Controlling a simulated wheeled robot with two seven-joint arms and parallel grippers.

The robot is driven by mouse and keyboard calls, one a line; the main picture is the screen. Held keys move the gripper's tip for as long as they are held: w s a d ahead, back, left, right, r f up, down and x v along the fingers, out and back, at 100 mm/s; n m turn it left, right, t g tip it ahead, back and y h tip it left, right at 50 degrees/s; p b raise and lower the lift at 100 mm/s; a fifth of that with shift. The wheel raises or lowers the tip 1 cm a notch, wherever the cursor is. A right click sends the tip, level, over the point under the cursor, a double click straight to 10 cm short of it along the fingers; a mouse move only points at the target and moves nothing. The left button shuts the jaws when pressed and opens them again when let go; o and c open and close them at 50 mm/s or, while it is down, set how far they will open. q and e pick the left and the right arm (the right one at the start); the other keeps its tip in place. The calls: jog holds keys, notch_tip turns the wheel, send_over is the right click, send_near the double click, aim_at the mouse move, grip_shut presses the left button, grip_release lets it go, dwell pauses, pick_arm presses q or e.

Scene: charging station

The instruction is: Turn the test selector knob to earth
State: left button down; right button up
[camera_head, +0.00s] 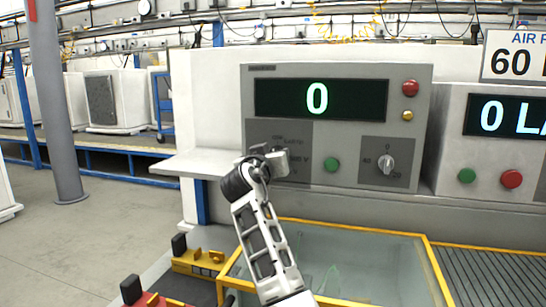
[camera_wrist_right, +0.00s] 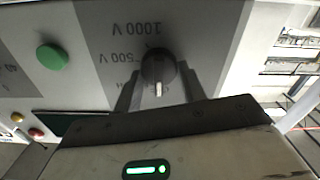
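The test selector knob (camera_wrist_right: 157,66) is dark and round, on a grey panel that appears upside down in the right wrist view. "1000 V" and "500 V" are printed around it, and a label ending in "H" is partly hidden. Its white mark (camera_wrist_right: 158,89) faces the bottom of that view, towards the partly hidden label. My right gripper (camera_wrist_right: 160,80) has one finger on each side of the knob, very close to it; I cannot tell whether both fingers press on it. In the head view my right gripper (camera_head: 274,163) covers the knob. My left gripper is not in view.
The console carries a display reading 0 (camera_head: 317,98), a green button (camera_head: 332,165), a red button (camera_head: 410,88) and another selector (camera_head: 386,163). A yellow-edged glass enclosure (camera_head: 370,262) lies below. A white shelf (camera_head: 195,163) juts out at the left.

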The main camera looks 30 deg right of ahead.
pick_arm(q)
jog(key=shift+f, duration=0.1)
pick_arm(e)
jog(key=shift+f, duration=0.1)
pick_arm(q)
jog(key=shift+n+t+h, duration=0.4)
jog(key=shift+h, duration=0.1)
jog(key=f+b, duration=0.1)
jog(key=b, duration=0.2)
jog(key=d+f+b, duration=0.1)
jog(key=b, duration=0.3)
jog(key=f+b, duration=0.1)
jog(key=b, duration=0.2)
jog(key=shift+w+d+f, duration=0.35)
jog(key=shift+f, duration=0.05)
pick_arm(e)
jog(key=m, duration=0.9)
jog(key=shift+s+d+f+m, duration=0.1)
jog(key=shift+m, duration=0.2)
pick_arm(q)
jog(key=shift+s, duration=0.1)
pick_arm(e)
jog(key=o, duration=1)
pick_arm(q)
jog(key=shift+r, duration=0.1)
